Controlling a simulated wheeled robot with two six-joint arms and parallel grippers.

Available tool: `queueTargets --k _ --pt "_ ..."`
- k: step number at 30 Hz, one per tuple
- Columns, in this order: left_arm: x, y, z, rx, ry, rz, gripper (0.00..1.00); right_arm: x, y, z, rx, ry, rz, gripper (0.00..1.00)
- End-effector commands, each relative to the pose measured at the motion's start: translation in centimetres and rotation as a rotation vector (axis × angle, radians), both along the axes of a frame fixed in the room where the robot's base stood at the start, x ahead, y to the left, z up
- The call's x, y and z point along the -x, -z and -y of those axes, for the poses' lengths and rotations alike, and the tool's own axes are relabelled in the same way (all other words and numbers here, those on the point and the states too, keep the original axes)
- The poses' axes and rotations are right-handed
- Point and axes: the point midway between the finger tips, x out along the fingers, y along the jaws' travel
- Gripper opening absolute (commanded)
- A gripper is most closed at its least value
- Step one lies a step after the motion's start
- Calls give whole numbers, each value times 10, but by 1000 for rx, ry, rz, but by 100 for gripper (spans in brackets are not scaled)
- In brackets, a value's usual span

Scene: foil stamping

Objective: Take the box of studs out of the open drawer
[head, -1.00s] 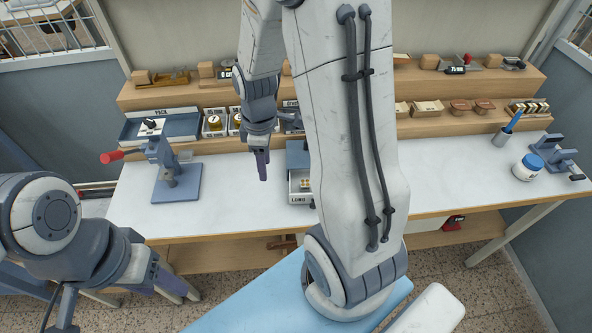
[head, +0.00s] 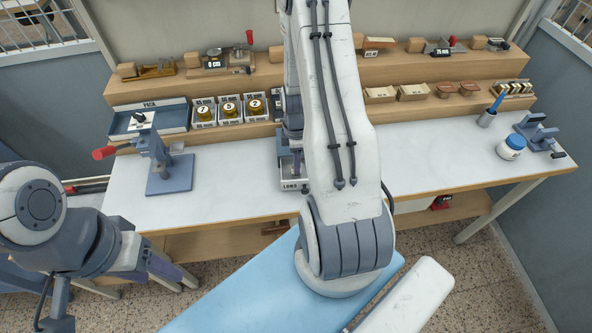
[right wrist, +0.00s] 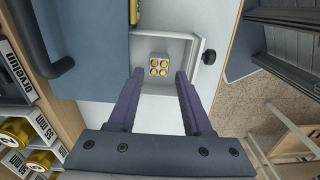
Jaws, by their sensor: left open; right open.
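The box of studs (right wrist: 159,66) is a small pale block with several gold stud heads on top. It sits inside the open drawer (right wrist: 186,40), a light grey tray, in the right wrist view. The drawer front (head: 289,187) shows in the head view, while my right arm hides most of its inside. My right gripper (right wrist: 160,78) is open and empty, its two dark fingers reaching over the drawer, one on either side of the box in the picture. I cannot tell its height above the box. My left gripper (head: 172,271) is open and empty, low at the left, away from the bench.
A press with a red handle (head: 165,165) stands left of the drawer. Number boxes (head: 230,110) line the shelf behind. A blue-lidded jar (head: 511,148) is at the bench's right. The white bench top (head: 430,150) is clear between.

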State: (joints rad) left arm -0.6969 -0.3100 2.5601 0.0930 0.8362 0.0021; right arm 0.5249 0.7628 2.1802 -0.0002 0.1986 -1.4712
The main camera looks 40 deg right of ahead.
Motion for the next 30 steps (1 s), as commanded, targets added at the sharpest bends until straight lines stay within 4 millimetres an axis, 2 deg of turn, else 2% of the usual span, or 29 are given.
queueTargets --k 3,7,17,18,21,30 --pt "0 -11 0 0 0 0 54 0 13 1 -2 1 -5 50" --pt "0 -13 0 0 -1 0 54 0 29 1 0 0 -2 50" --pt "0 -13 0 0 -1 0 54 -1 35 1 1 1 -1 50" --pt "0 -13 0 0 -1 0 54 -1 35 1 1 1 -1 35" --pt "0 -13 0 0 -1 0 54 -1 35 1 1 1 -1 0" --pt "0 -12 0 0 -1 0 54 -1 34 1 1 1 0 0"
